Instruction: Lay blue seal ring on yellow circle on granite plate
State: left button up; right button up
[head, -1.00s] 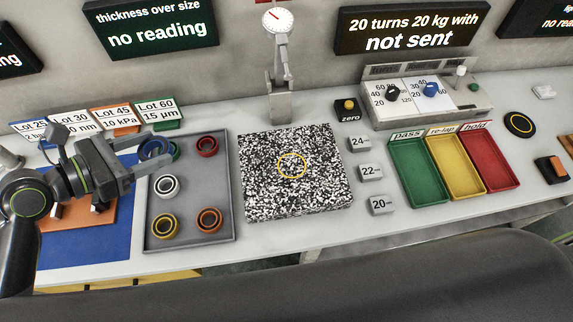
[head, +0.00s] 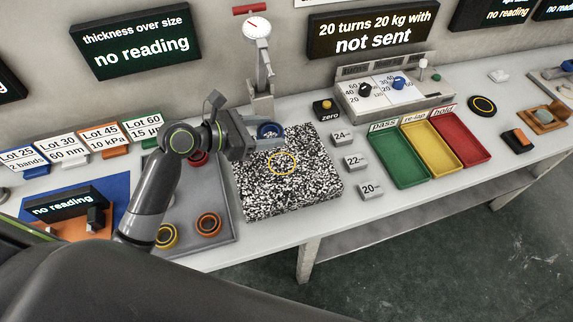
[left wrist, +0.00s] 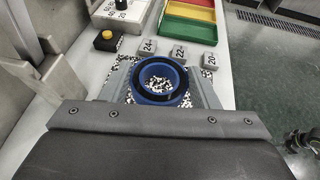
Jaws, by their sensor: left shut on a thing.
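The blue seal ring (head: 269,130) is held between the fingers of my left gripper (head: 270,141), above the back of the speckled granite plate (head: 290,198). In the left wrist view the blue ring (left wrist: 160,65) sits between the two fingers (left wrist: 160,85), with speckled plate showing through its hole. The yellow circle (head: 282,163) is on the middle of the plate, a little to the right and nearer than the ring in the head view. The circle is hidden in the left wrist view.
The grey tray (head: 226,236) left of the plate holds red, yellow and orange rings. A dial gauge stand (head: 262,95) rises behind the plate. Weights marked 24, 22 and 20 (head: 372,189) stand to its right, then the green, yellow and red trays (head: 403,176).

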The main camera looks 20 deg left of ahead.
pick_arm(q)
jog(key=f+x, duration=0.1)
jog(key=x, duration=0.2)
send_over(278, 165)
notch_tip(278, 165, down, 5)
jog(key=shift+f+b, duration=0.25)
jog(key=shift+b, duration=0.15)
jog(key=shift+f, duration=2.15)
pick_arm(e)
jog(key=shift+w+d+f, duration=0.45)
jog(key=shift+f, duration=0.2)
pick_arm(q)
jog(key=shift+f, duration=0.15)
jog(key=o, duration=1)
jog(key=shift+s+a+r, duration=0.1)
jog(key=shift+a+r, duration=0.05)
jog(key=shift+r, duration=0.05)
jog(key=v, duration=1.1)
jog(key=shift+s+a+r+b, duration=0.2)
jog(key=shift+s+b, duration=0.05)
jog(key=shift+b, duration=0.15)
pick_arm(e)
jog(key=shift+a+f, duration=0.15)
jog(key=shift+f, duration=0.05)
